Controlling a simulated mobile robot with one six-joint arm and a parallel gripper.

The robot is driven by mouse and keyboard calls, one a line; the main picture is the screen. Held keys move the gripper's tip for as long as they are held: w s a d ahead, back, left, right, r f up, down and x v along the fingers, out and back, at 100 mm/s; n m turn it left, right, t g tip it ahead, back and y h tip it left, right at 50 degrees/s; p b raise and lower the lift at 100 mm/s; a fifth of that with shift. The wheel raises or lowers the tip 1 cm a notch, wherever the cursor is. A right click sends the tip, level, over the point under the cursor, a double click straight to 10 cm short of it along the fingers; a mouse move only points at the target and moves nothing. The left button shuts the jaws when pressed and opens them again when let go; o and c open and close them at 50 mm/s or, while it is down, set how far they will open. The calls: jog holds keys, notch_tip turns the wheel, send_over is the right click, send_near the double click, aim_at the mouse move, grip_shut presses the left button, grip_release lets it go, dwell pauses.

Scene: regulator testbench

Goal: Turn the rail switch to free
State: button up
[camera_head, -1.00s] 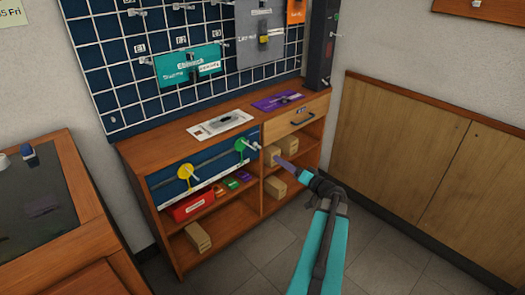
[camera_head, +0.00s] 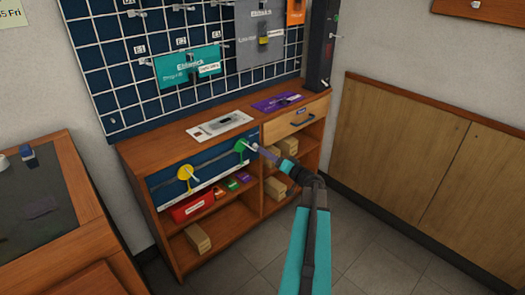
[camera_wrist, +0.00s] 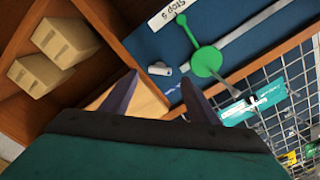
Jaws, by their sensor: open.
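A blue panel (camera_head: 160,190) on the cabinet front carries a pale rail (camera_head: 212,159) with a yellow disc (camera_head: 184,172) and a green disc (camera_head: 240,146). In the wrist view the green disc (camera_wrist: 207,61) has a green arm ending in a small knob (camera_wrist: 181,18).
A label (camera_wrist: 168,13) reading "Stop S" sits beside the knob. Shelves with cardboard boxes (camera_head: 275,188) and a red box (camera_head: 192,206) lie below. A drawer (camera_head: 295,120) is right of the panel. The floor in front is clear.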

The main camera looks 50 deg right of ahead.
jog(key=shift+w+d, duration=0.15)
jog(key=shift+w, duration=2.1)
jog(key=c, duration=1)
jog(key=shift+d, duration=0.25)
jog(key=shift+c, duration=0.3)
jog(key=shift+a, duration=0.15)
